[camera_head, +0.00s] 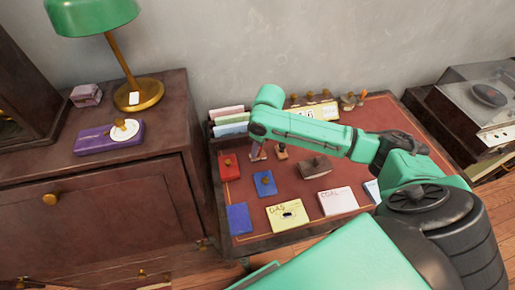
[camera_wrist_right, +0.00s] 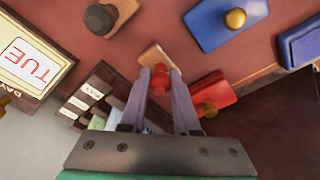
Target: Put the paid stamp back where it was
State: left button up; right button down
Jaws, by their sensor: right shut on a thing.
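My right gripper (camera_head: 258,152) is low over the back left of the red desk top (camera_head: 300,180). In the right wrist view, the fingers of my right gripper (camera_wrist_right: 160,84) are shut on a stamp with a red knob (camera_wrist_right: 159,74) and a light wooden base (camera_wrist_right: 154,54). I cannot read any word on it, nor tell whether its base touches the desk. My left gripper is not in view.
A letter rack (camera_head: 230,122) stands close behind the gripper, with a calendar (camera_head: 318,112) to its right. A red ink pad (camera_head: 226,172) and a blue ink pad (camera_head: 267,189) lie in front. A brown blotter (camera_head: 315,167) and papers (camera_head: 284,215) lie farther right and forward.

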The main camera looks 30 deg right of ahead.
aim_at(262, 157)
jog(key=shift+w+f, duration=0.1)
jog(key=shift+f, duration=0.1)
jog(key=shift+f, duration=0.1)
jog(key=c, duration=0.6)
grip_release()
jog(key=shift+c, duration=0.2)
notch_tip(262, 157, up, 12)
jog(key=s, duration=0.1)
jog(key=shift+s+d, duration=0.3)
jog(key=shift+d, duration=0.15)
